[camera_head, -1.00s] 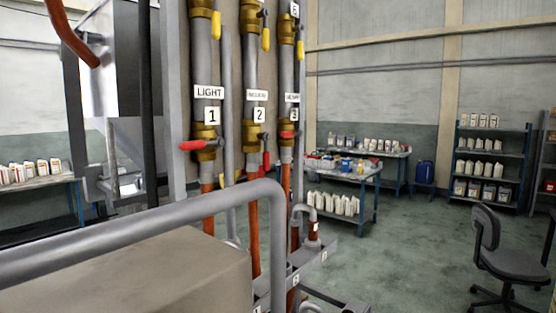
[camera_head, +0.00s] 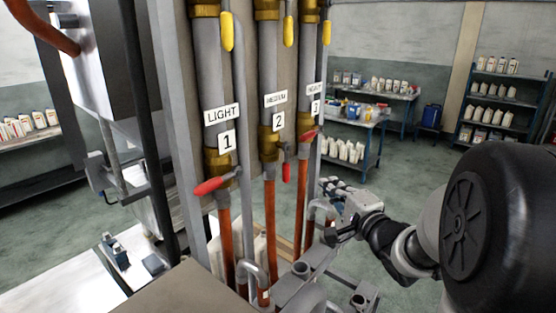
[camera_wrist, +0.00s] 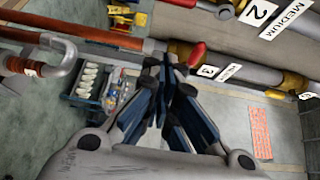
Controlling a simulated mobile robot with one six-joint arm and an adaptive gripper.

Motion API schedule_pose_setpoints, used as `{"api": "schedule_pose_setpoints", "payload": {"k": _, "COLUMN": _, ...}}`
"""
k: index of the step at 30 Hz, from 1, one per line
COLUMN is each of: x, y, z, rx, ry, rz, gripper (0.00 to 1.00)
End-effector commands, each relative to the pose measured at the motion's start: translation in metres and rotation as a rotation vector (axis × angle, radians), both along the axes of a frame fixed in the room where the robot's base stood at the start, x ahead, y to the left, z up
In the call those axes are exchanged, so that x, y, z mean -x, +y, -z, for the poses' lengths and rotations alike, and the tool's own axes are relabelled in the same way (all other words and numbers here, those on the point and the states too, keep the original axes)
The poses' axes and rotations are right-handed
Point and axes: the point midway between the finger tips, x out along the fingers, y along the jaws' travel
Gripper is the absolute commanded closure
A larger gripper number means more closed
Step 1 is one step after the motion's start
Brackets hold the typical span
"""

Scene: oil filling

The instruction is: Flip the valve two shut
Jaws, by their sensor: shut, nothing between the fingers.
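Valve two's red handle (camera_head: 286,172) hangs down along the pipe below the "2 MEDIUM" label (camera_head: 277,110) in the head view. Its brass body (camera_head: 268,143) is on the middle pipe. In the wrist view the handle (camera_wrist: 181,3) is cut by the top edge. My gripper (camera_wrist: 170,68) is shut and empty, its dark fingers together. In the head view my gripper (camera_head: 345,207) is right of and lower than valve two, apart from it, beyond pipe three.
Valve one's red handle (camera_head: 213,185) points left. Valve three's red handle (camera_head: 309,134) sticks out nearby and shows close to my fingers in the wrist view (camera_wrist: 197,54). Grey bent pipes (camera_head: 253,275) stand below. Shelves and tables with bottles (camera_head: 350,150) are farther back.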

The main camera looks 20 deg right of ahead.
Motion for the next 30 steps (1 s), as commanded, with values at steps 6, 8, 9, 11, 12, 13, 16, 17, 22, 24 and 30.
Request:
{"api": "schedule_pose_setpoints", "payload": {"k": 6, "x": 0.000, "y": 0.000, "z": 0.001, "rx": 0.000, "ry": -0.001, "rz": 0.000, "gripper": 1.00}}
{"api": "schedule_pose_setpoints", "payload": {"k": 8, "x": 0.000, "y": 0.000, "z": 0.001, "rx": 0.000, "ry": -0.001, "rz": 0.000, "gripper": 1.00}}
{"api": "schedule_pose_setpoints", "payload": {"k": 9, "x": -0.002, "y": 0.000, "z": 0.001, "rx": 0.001, "ry": -0.001, "rz": 0.000, "gripper": 1.00}}
{"api": "schedule_pose_setpoints", "payload": {"k": 11, "x": -0.005, "y": 0.001, "z": 0.000, "rx": 0.001, "ry": -0.002, "rz": 0.000, "gripper": 1.00}}
{"api": "schedule_pose_setpoints", "payload": {"k": 12, "x": -0.009, "y": 0.001, "z": 0.000, "rx": 0.001, "ry": -0.002, "rz": 0.000, "gripper": 1.00}}
{"api": "schedule_pose_setpoints", "payload": {"k": 13, "x": -0.012, "y": 0.001, "z": 0.000, "rx": 0.001, "ry": -0.001, "rz": 0.000, "gripper": 1.00}}
{"api": "schedule_pose_setpoints", "payload": {"k": 16, "x": -0.028, "y": 0.003, "z": 0.001, "rx": 0.002, "ry": -0.001, "rz": -0.003, "gripper": 1.00}}
{"api": "schedule_pose_setpoints", "payload": {"k": 17, "x": -0.035, "y": 0.003, "z": 0.001, "rx": 0.002, "ry": -0.002, "rz": -0.002, "gripper": 1.00}}
{"api": "schedule_pose_setpoints", "payload": {"k": 22, "x": -0.072, "y": 0.005, "z": 0.001, "rx": 0.002, "ry": -0.001, "rz": -0.002, "gripper": 1.00}}
{"api": "schedule_pose_setpoints", "payload": {"k": 24, "x": -0.087, "y": 0.006, "z": 0.001, "rx": 0.002, "ry": -0.001, "rz": -0.002, "gripper": 1.00}}
{"api": "schedule_pose_setpoints", "payload": {"k": 30, "x": -0.093, "y": 0.026, "z": 0.001, "rx": 0.001, "ry": 0.000, "rz": -0.001, "gripper": 1.00}}
